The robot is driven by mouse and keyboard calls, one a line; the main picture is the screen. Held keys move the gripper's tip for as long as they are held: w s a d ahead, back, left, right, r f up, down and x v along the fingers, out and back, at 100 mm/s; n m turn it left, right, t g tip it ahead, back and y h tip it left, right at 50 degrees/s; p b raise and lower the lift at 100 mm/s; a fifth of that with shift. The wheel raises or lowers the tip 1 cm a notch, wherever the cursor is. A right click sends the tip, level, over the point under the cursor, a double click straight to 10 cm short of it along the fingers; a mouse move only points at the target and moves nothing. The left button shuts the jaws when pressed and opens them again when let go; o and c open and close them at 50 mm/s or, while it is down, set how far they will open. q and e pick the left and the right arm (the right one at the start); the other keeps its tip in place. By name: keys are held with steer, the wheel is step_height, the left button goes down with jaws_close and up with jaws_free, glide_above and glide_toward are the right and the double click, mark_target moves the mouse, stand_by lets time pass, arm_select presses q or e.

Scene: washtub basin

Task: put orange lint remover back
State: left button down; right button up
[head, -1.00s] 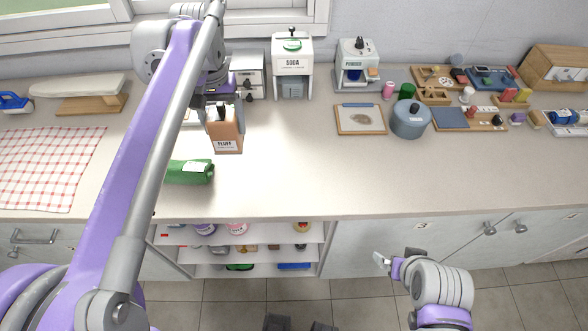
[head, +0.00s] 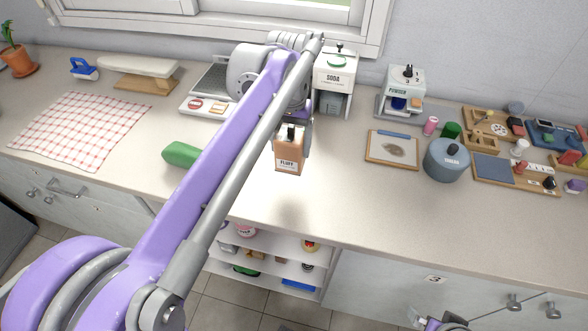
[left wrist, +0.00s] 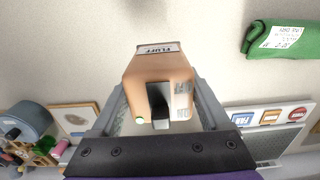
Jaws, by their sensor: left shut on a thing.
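The orange lint remover (head: 288,155) is a boxy tan-orange body with a white label reading FLUFF and a black part on top. My left gripper (head: 293,128) is shut on it and holds it upright over the counter (head: 330,205). In the left wrist view the lint remover (left wrist: 158,70) sits between the two grey fingers. Whether its base touches the counter is unclear. My right gripper (head: 428,322) is only partly in view at the bottom right edge, in front of the cabinets, and its jaw state is unclear.
A green rolled cloth (head: 182,154) lies left of my arm. The soda dispenser (head: 335,75) and powder dispenser (head: 402,88) stand behind. A framed board (head: 392,149), blue-grey pot (head: 447,160) and several small trays are to the right. Open shelves (head: 270,262) sit below the counter.

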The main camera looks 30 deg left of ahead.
mark_target(290, 135)
arm_select(q)
steer(key=shift+f, duration=3.2)
steer(key=shift+f, duration=0.1)
jaws_free()
steer(key=shift+b, duration=0.3)
steer(key=shift+r, duration=0.2)
step_height(290, 135, up, 12)
steer(key=shift+f+p, duration=0.1)
steer(key=shift+p, duration=0.6)
